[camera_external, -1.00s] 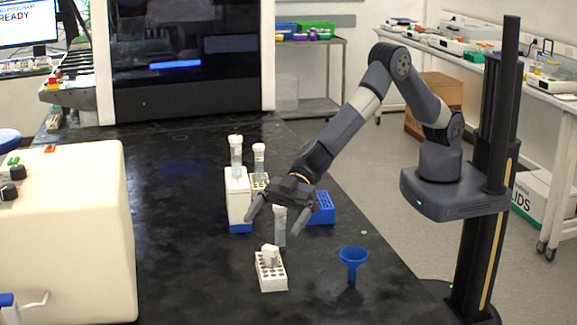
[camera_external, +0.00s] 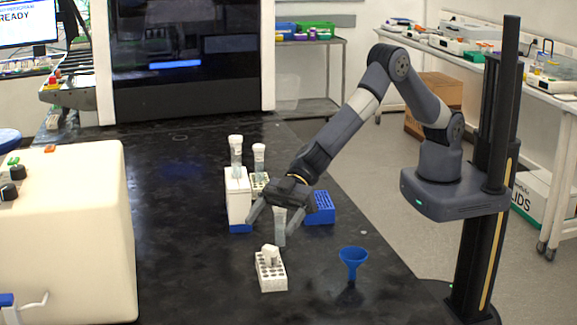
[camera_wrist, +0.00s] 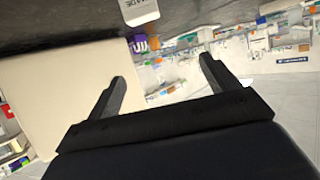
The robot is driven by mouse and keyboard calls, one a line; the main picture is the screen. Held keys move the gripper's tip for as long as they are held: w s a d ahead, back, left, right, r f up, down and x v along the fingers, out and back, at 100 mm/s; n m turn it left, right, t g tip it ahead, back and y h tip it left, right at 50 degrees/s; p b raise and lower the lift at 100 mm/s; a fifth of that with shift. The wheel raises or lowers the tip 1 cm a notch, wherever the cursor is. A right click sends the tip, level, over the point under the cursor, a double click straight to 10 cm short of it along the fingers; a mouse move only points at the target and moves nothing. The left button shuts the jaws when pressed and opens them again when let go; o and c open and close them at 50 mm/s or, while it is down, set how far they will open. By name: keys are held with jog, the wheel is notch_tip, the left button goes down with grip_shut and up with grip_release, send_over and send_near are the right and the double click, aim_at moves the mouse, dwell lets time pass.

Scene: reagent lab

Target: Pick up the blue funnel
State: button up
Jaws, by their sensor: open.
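The blue funnel (camera_external: 353,258) stands on the black bench near its right front edge, wide mouth up and stem down. My gripper (camera_external: 268,232) is to the left of the funnel and higher up, above the middle of the bench. Its two fingers are spread, and a clear capped tube (camera_external: 279,232) shows between or behind them; I cannot tell whether they touch it. In the wrist view my gripper (camera_wrist: 165,80) is open with nothing between its fingers. The funnel does not show in the wrist view.
A white tube rack (camera_external: 270,275) with a small white piece stands left of the funnel. A blue rack (camera_external: 320,208) and a white-and-blue holder (camera_external: 238,198) with tall tubes stand behind. A cream machine (camera_external: 70,235) fills the left. The bench around the funnel is clear.

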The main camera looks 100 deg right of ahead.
jog(key=s+a+f+b, duration=0.25)
jog(key=s+b, duration=0.45)
jog(key=s, duration=0.6)
jog(key=b, duration=0.4)
send_near(349, 262)
jog(key=shift+n+y, duration=0.3)
jog(key=shift+d+f+p+x, duration=0.1)
jog(key=shift+f+p+x, duration=0.1)
jog(key=shift+x, duration=1.25)
jog(key=shift+d+f+p+x, duration=0.1)
jog(key=shift+f+p+x, duration=0.05)
jog(key=shift+x, duration=1.25)
jog(key=shift+d+f+p+x, duration=0.15)
jog(key=shift+f+p+x, duration=0.05)
jog(key=shift+x, duration=1.25)
jog(key=shift+c, duration=0.4)
jog(key=c, duration=1)
